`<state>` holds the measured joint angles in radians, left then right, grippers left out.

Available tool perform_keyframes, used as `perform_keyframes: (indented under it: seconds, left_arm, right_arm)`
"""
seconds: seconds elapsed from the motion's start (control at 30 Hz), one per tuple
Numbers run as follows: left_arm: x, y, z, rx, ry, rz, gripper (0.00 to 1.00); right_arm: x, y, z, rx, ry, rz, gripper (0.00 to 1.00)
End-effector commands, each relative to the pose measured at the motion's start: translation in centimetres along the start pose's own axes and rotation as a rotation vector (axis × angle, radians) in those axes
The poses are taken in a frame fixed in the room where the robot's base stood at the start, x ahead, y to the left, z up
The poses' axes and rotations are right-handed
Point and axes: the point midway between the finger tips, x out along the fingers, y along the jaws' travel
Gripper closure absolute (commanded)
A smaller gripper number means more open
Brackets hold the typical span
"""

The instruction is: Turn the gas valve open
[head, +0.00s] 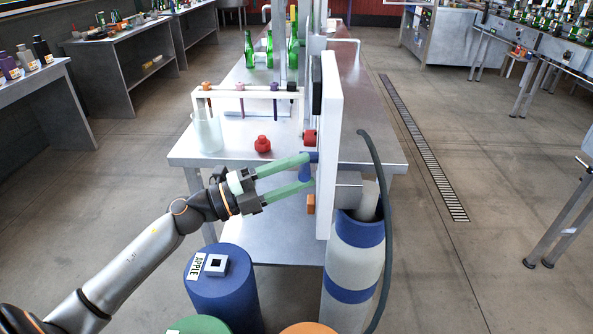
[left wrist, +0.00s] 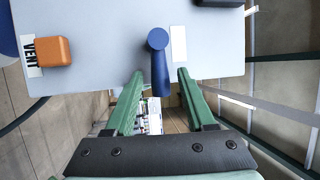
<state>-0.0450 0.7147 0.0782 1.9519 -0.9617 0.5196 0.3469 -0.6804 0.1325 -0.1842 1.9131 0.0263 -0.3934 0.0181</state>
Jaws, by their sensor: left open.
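A blue lever handle (head: 304,172) sits on the side of the white upright panel (head: 331,120); it looks like the gas valve. In the left wrist view the lever (left wrist: 160,65) has a round hub and an arm pointing down the picture, toward my gripper. My left gripper (head: 309,171) is open, with its long green fingers reaching to the panel. In the left wrist view the left gripper's fingertips (left wrist: 160,78) lie on either side of the lever arm, with a gap showing on both sides. My right gripper is not in view.
An orange block (left wrist: 54,51) beside a VENT label is on the panel; a red knob (head: 310,136) is above the lever. A grey gas cylinder with blue bands (head: 355,262) stands right of the panel. A blue drum (head: 225,285) stands below my arm. A red knob-shaped piece (head: 262,144) lies on the table.

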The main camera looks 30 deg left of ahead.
Motion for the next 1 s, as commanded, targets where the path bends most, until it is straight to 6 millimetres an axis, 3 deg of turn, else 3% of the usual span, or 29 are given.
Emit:
perform_keyframes:
  seconds: [0.2,0.7,1.0]
  left_arm:
    - [0.0,0.01,0.01,0.0,0.0,0.0,0.46]
    - [-0.02,0.0,0.01,0.0,0.0,0.0,1.0]
    - [-0.03,0.01,0.01,0.001,0.0,0.0,1.0]
  right_arm:
    - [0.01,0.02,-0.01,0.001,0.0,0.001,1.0]
    - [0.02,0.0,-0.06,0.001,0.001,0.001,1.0]
    - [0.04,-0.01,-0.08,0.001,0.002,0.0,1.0]
